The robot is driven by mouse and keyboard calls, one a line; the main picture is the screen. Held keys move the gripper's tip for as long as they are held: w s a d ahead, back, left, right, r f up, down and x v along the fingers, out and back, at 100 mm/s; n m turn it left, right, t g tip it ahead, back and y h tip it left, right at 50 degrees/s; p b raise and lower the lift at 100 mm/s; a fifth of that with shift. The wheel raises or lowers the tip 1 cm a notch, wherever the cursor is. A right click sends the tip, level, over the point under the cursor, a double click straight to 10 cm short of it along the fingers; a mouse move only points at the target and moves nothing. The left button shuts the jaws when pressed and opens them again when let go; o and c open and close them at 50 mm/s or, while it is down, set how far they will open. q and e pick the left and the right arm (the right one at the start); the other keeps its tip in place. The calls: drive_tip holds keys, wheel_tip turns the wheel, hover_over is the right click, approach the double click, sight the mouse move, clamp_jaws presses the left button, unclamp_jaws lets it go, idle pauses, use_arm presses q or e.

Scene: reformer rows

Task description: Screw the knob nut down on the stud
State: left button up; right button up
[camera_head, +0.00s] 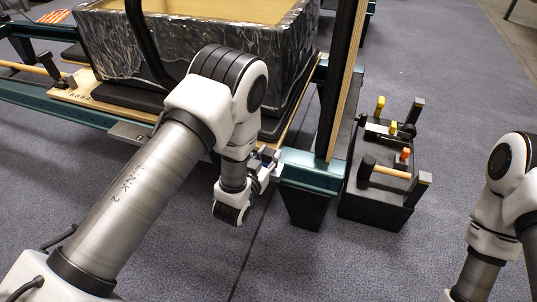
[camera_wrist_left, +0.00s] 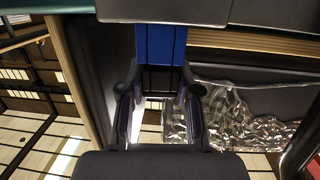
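My left gripper (camera_head: 264,166) is low beside the front corner of the reformer frame, mostly hidden behind its own wrist in the head view. In the left wrist view, the fingers of this gripper (camera_wrist_left: 158,98) stand apart, with a bright gap between them. A blue block (camera_wrist_left: 160,45) with a dark part below it lies straight beyond the fingertips. I cannot tell whether the fingertips touch the dark part. I cannot make out the knob nut or the stud in either view. My right arm shows at the lower right of the head view, and its gripper is out of frame.
The teal frame rail (camera_head: 312,170) ends close to the left gripper. A large tub with a marbled covering (camera_head: 270,55) stands on the reformer. A black upright with a wooden edge (camera_head: 340,80) rises behind. A black stand with handles (camera_head: 375,210) is right of it. Carpet is clear in front.

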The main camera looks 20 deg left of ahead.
use_arm(q)
drive_tip(key=o, duration=0.4)
drive_tip(key=shift+o, duration=0.2)
drive_tip(key=shift+s, duration=0.15)
drive_tip(key=s+a+r, duration=0.1)
drive_tip(key=s+r, duration=0.1)
drive_tip(key=s, duration=0.9)
wheel_tip(320, 180, up, 7)
drive_tip(key=p, duration=0.6)
drive_tip(key=shift+s+a+p, duration=0.15)
drive_tip(key=shift+s+p, duration=0.1)
drive_tip(key=shift+p, duration=0.15)
drive_tip(key=shift+f, duration=0.1)
